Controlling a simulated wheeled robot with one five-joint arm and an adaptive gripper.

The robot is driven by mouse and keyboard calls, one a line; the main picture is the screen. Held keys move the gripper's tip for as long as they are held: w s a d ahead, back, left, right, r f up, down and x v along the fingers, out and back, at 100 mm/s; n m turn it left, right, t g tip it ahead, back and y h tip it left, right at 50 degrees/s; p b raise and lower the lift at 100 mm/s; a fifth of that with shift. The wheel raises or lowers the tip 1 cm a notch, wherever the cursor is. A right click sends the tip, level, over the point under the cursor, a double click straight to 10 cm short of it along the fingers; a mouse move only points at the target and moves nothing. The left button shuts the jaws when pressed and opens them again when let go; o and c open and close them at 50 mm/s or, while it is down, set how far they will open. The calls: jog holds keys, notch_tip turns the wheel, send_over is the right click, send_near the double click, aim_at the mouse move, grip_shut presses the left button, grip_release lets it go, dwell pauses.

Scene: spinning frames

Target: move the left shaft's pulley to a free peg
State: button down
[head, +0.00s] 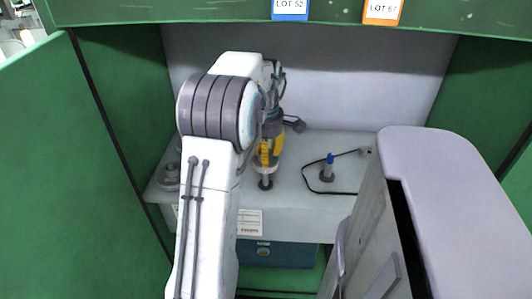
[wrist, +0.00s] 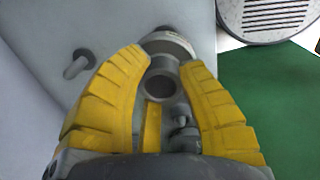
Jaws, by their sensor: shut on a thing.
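My gripper (head: 268,150) is over the pale shelf in the head view, its yellow fingers pointing down. In the wrist view the two yellow fingers (wrist: 163,62) close around a grey round piece (wrist: 168,43), which looks like the pulley. A grey hollow cylinder end (wrist: 160,86) shows between the fingers. In the head view a short dark upright post (head: 265,182) stands just under the gripper; I cannot tell whether it touches the held piece. A blue-tipped shaft (head: 329,167) stands to the right. A grey peg (wrist: 78,65) juts up at the left of the wrist view.
A thin black cord (head: 335,192) loops on the shelf (head: 300,205) around the blue-tipped shaft. Grey round pieces (head: 170,178) sit at the shelf's left end. A ribbed disc (wrist: 268,15) shows at the wrist view's top right. Green walls (head: 110,90) enclose both sides.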

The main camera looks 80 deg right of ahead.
aim_at(266, 184)
jog(key=shift+f+b, duration=2.3)
jog(key=shift+f, duration=1.2)
dwell(0.6)
jog(key=shift+c, duration=0.9)
grip_release()
jog(key=shift+r, duration=0.15)
jog(key=shift+r+p, duration=4.8)
jog(key=shift+r, duration=0.1)
